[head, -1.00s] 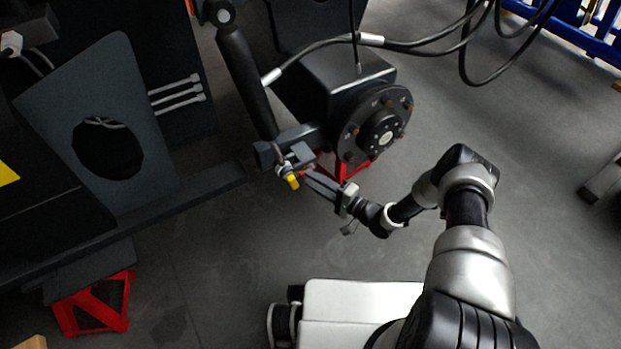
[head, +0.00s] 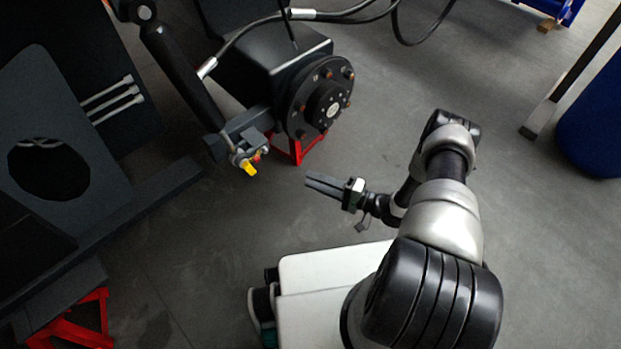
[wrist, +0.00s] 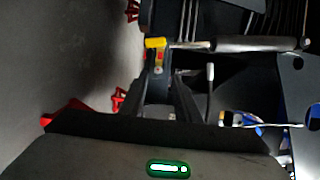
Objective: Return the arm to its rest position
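My arm is folded above my white base in the head view, with the elbow raised at the right. My gripper (head: 308,184) points left over bare floor, below the round hub and right of the yellow-tipped fitting (head: 249,168). A clear gap separates it from that fitting. In the wrist view two dark fingers (wrist: 167,82) reach forward with a gap between them, and I see nothing held there. The yellow tip (wrist: 155,43) shows beyond the fingers. The dark wrist housing hides the lower part of that view.
The black bolted hub (head: 322,105) stands on a red stand (head: 296,147) above the gripper. The dark chassis plate (head: 60,130) fills the left. Black hoses (head: 345,18) hang at the top. A blue object (head: 595,125) stands at the right edge. Floor around the arm is clear.

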